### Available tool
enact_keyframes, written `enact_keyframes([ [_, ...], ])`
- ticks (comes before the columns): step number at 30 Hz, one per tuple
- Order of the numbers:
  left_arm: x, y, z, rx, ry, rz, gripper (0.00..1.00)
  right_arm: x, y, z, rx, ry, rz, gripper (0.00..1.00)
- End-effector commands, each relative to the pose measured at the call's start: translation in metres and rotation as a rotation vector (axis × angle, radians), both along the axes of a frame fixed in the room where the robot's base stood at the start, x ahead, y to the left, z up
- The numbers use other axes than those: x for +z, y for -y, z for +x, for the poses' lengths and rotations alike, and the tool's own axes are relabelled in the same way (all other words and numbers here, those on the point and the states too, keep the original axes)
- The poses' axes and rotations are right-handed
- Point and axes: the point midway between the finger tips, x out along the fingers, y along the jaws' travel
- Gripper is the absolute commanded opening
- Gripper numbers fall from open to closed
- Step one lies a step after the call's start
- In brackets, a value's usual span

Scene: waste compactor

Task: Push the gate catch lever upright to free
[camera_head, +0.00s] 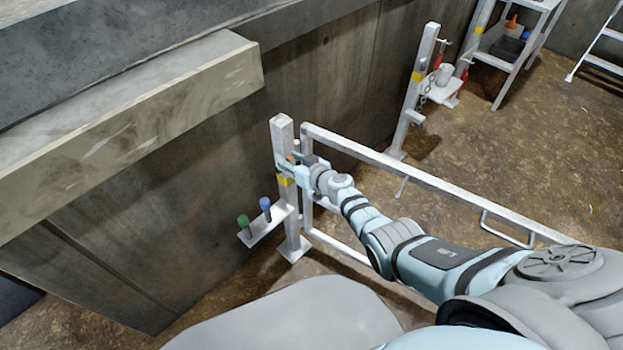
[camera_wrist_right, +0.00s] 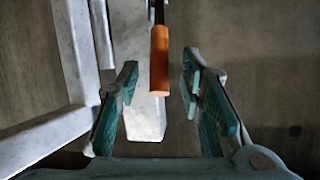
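The gate catch lever (camera_wrist_right: 159,60) has an orange grip on a dark rod and lies between my right gripper's fingers in the right wrist view. My right gripper (camera_wrist_right: 160,78) is open, its teal finger pads apart on both sides of the grip with gaps showing. In the head view my right gripper (camera_head: 287,168) is at the pale gate post (camera_head: 283,135), above its yellow band, and mostly hides the lever. The metal gate (camera_head: 400,172) stands right of this post; I cannot tell the lever's true tilt. My left gripper is not in view.
A small shelf on the post carries a green-topped (camera_head: 243,221) and a blue-topped (camera_head: 265,203) peg. A concrete wall (camera_head: 160,200) stands behind. Another post (camera_head: 418,80) with a chain and a shelving unit (camera_head: 508,55) are farther back. Open floor (camera_head: 540,130) lies beyond the gate.

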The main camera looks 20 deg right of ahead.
Motion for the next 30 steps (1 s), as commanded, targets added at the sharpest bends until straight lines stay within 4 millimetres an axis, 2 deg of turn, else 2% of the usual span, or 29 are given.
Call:
enact_keyframes([
  [4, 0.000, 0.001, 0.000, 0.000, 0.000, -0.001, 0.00, 0.007, 0.006, -0.019, -0.003, 0.004, -0.008, 0.35],
  [9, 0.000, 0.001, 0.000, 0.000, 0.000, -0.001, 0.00, 0.005, 0.020, -0.076, -0.004, -0.003, -0.009, 0.35],
  [12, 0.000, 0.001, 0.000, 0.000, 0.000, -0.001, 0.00, 0.006, 0.028, -0.104, -0.005, -0.003, -0.007, 0.35],
  [15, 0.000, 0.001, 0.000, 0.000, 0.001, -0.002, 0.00, 0.007, 0.032, -0.123, -0.005, -0.002, -0.004, 0.35],
  [19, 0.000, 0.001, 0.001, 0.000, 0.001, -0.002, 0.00, 0.007, 0.035, -0.134, -0.005, 0.000, -0.003, 0.35],
  [26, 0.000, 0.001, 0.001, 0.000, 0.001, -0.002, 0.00, 0.008, 0.035, -0.135, -0.006, 0.001, -0.002, 0.35],
  [29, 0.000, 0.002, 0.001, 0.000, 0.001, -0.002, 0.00, 0.004, 0.035, -0.137, -0.008, -0.003, 0.001, 0.20],
  [30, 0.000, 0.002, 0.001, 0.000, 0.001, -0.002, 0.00, -0.004, 0.036, -0.141, -0.010, -0.007, 0.001, 0.14],
])
